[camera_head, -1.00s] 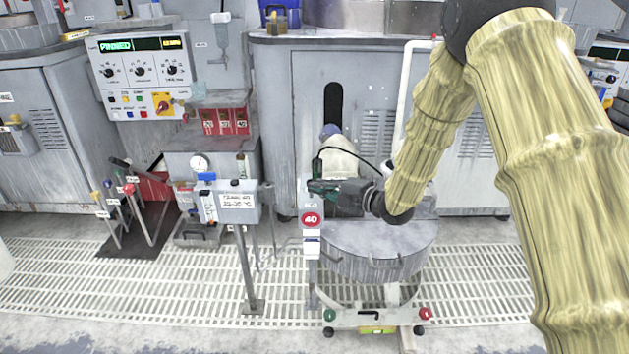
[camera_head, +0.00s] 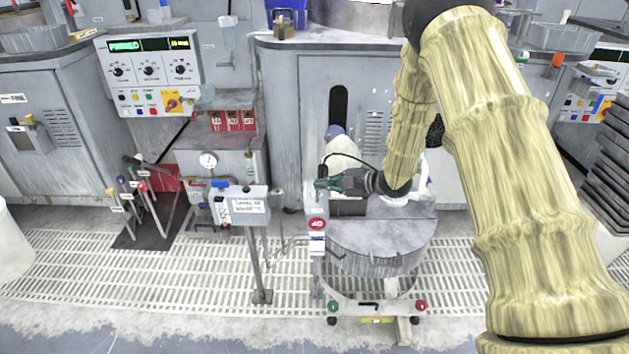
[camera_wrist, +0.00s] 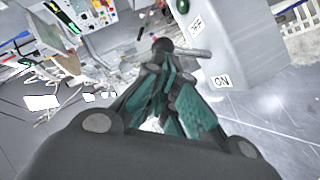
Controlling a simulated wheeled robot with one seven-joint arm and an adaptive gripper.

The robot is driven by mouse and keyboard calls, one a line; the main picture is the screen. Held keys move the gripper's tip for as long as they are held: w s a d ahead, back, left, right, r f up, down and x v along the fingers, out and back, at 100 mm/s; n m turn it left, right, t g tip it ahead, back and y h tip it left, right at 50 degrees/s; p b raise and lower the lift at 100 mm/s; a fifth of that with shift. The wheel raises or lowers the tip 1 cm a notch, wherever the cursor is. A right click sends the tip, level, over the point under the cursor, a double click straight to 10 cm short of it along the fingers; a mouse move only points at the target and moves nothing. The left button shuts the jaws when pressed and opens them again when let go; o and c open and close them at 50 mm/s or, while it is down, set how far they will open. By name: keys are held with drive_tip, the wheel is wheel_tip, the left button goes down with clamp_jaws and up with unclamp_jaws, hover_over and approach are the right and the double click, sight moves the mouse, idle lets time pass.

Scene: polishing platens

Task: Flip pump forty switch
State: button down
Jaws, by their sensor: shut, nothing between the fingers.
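The pump forty switch box (camera_head: 317,201) is grey and tops a post with a round red 40 sign (camera_head: 317,223), left of a grey drum. In the wrist view the box (camera_wrist: 232,40) fills the upper right, with an OFF label (camera_wrist: 196,25) above and an ON label (camera_wrist: 221,80) below. A grey lever (camera_wrist: 188,52) with a dark rounded end sticks out between the labels; its exact setting is hard to tell. My gripper (camera_head: 324,183) is shut and empty at the top of the box. Its green-padded fingers (camera_wrist: 165,68) are close to the lever; I cannot tell whether they touch.
The grey drum (camera_head: 375,262) sits on a wheeled cart under my forearm. A control cabinet (camera_head: 150,72) and coloured levers (camera_head: 140,187) are farther left. Open floor grating (camera_head: 170,272) lies in front.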

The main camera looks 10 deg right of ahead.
drive_tip(key=shift+a+r+p, duration=0.1)
drive_tip(key=shift+r+p, duration=0.6)
drive_tip(key=shift+r, duration=0.15)
drive_tip(key=w+p+v, duration=0.1)
drive_tip(key=p+v, duration=0.2)
drive_tip(key=v, duration=1.1)
drive_tip(key=shift+d+r, duration=0.2)
drive_tip(key=shift+r, duration=0.15)
